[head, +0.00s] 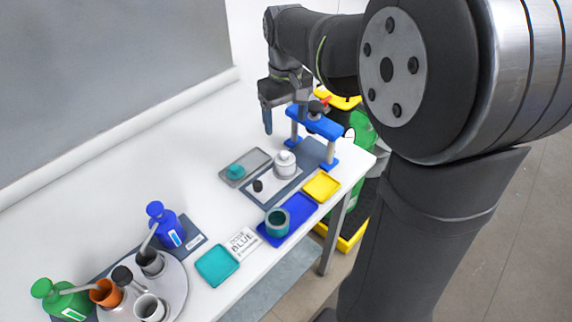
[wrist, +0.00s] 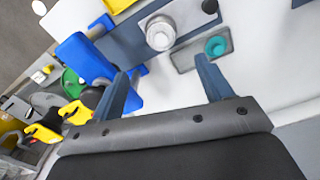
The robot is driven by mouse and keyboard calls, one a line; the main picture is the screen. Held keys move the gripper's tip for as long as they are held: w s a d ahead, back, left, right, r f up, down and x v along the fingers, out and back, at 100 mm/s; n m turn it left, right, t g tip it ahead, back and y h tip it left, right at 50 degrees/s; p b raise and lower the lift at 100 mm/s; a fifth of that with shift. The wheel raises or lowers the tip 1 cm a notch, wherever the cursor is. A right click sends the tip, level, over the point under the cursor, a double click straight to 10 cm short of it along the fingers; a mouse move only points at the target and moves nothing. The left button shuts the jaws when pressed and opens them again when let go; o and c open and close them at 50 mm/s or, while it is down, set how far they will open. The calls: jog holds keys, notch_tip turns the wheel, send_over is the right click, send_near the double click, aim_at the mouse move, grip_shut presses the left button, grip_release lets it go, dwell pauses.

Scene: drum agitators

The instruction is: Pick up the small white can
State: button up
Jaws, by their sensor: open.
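The small white can (head: 285,164) stands upright on a white plate on the dark mat, in front of the blue stand. In the wrist view the can (wrist: 160,33) shows from above, beyond the gap between my fingertips. My gripper (wrist: 163,66) is open, with nothing between its two blue-grey fingers. In the head view my gripper (head: 268,122) hangs above the table, behind and a little left of the can, apart from it. One finger shows clearly there; the other is hard to make out.
A blue stand (head: 313,122) rises close behind the can. A grey tray (head: 257,157) with a teal piece (head: 236,172) lies left of it. A small black knob (head: 257,186), yellow tray (head: 322,187) and blue tray (head: 300,206) are near. Bottles and cups stand at lower left.

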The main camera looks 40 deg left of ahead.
aim_at(285, 153)
notch_tip(285, 153, down, 13)
jog(key=shift+a+f, duration=0.1)
jog(key=c, duration=1)
